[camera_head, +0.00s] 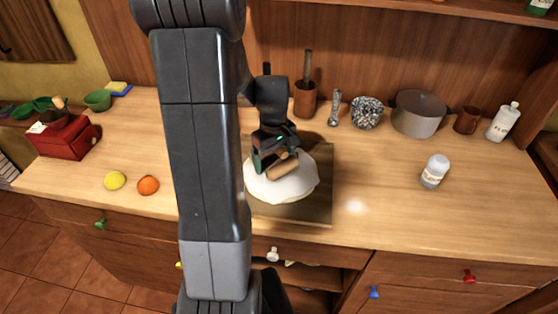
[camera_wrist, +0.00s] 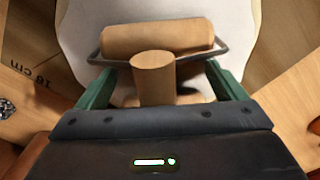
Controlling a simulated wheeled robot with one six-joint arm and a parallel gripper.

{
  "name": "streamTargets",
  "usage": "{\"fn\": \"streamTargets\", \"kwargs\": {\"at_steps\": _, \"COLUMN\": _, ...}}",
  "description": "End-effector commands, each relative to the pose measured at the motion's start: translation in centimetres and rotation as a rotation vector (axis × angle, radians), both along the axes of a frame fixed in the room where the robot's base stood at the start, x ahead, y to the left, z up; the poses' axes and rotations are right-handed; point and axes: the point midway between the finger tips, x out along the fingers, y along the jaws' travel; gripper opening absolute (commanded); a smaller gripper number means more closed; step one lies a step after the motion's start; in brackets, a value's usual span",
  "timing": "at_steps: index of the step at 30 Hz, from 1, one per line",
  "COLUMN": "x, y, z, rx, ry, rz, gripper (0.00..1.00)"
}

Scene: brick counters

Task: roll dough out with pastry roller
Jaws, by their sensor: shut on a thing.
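The white dough (camera_head: 290,182) lies as a flattened round on a brown board (camera_head: 318,208) on the wooden counter. My gripper (camera_head: 270,158) is over the dough, shut on the pastry roller (camera_head: 284,168). In the wrist view the roller (camera_wrist: 158,37) is a wooden cylinder in a metal frame, with its wooden handle (camera_wrist: 153,76) between my green fingers (camera_wrist: 155,88). The roller lies over the dough (camera_wrist: 236,18) and looks to be on or just above it; I cannot tell which. My arm hides part of the counter left of the dough.
A lemon (camera_head: 114,180) and an orange (camera_head: 148,185) lie to the left, near a red grinder (camera_head: 66,136). A mortar (camera_head: 306,100), a pot (camera_head: 418,113) and a white bottle (camera_head: 503,121) stand at the back. A shaker (camera_head: 434,171) stands right. The front right counter is clear.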

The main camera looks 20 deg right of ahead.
Motion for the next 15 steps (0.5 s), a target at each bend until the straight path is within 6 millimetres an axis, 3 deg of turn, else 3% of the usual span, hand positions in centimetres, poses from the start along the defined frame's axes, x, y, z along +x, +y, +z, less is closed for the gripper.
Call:
{"fn": "streamTargets", "kwargs": {"at_steps": 9, "x": 0.1, "y": 0.0, "z": 0.2, "rx": -0.001, "ry": -0.001, "rz": 0.0, "gripper": 0.59}}
{"fn": "streamTargets", "kwargs": {"at_steps": 15, "x": 0.1, "y": 0.0, "z": 1.6, "rx": -0.001, "ry": -0.002, "rz": 0.0, "gripper": 0.59}}
